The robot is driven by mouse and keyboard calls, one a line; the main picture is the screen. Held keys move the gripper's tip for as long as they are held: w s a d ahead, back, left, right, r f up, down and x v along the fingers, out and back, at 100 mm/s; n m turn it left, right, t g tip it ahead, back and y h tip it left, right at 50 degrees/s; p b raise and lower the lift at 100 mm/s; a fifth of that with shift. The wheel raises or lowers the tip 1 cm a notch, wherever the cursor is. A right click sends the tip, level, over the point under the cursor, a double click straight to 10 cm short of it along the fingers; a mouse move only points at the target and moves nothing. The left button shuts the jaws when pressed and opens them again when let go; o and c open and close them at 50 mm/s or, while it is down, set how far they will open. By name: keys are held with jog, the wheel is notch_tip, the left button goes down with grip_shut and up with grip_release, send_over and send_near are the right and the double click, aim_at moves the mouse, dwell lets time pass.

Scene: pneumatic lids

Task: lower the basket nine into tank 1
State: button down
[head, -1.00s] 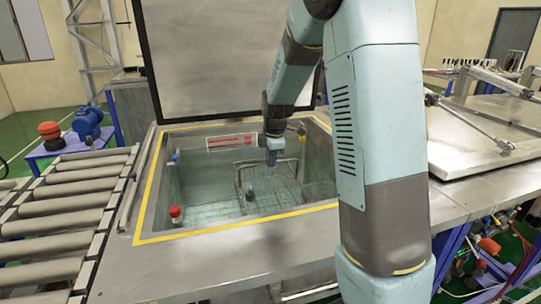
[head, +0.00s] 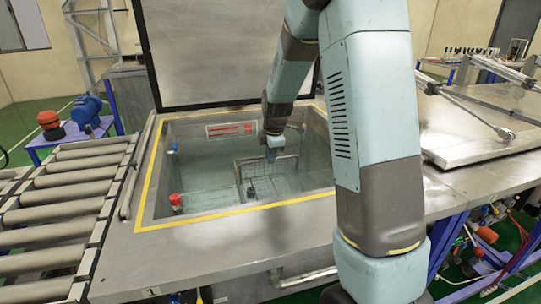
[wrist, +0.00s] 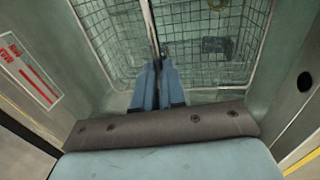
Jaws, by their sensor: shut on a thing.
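The wire basket (head: 262,187) is down inside the open tank (head: 190,219), which has a yellow line around its opening. Its mesh also shows in the wrist view (wrist: 205,40). My gripper (head: 271,156) is inside the tank opening, above the basket. In the wrist view my gripper (wrist: 160,62) is shut on the basket's handle bar (wrist: 152,25). The basket's lower part looks blurred by liquid, and I cannot tell whether it touches the tank floor. No number is readable on the basket.
The tank's lid (head: 230,50) stands raised behind the opening. A roller conveyor (head: 60,210) lies to the left. A closed metal lid (head: 480,130) is on the right. A red knob (head: 175,200) and a red-lettered label (head: 230,129) are on the tank's inner walls.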

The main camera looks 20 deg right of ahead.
dwell(0.3)
jog(key=c, duration=1.1)
grip_release()
jog(key=w+v, duration=0.1)
jog(key=v, duration=0.7)
jog(key=w+v, duration=0.1)
jog(key=v, duration=1.6)
jog(key=shift+w+a+r, duration=0.1)
jog(key=shift+w+r, duration=0.25)
jog(key=shift+r, duration=0.15)
jog(key=s+f+m+t, duration=0.1)
jog(key=s+m, duration=0.5)
jog(key=s, duration=0.4)
jog(key=s+f+m+t, duration=0.1)
jog(key=s+f+m, duration=0.1)
jog(key=s+m, duration=0.4)
jog(key=s+f+m, duration=0.2)
jog(key=s+m, duration=0.4)
jog(key=s, duration=0.8)
jog(key=shift+s+a+t, duration=0.15)
jog(key=shift+s+t, duration=0.2)
jog(key=shift+t, duration=0.05)
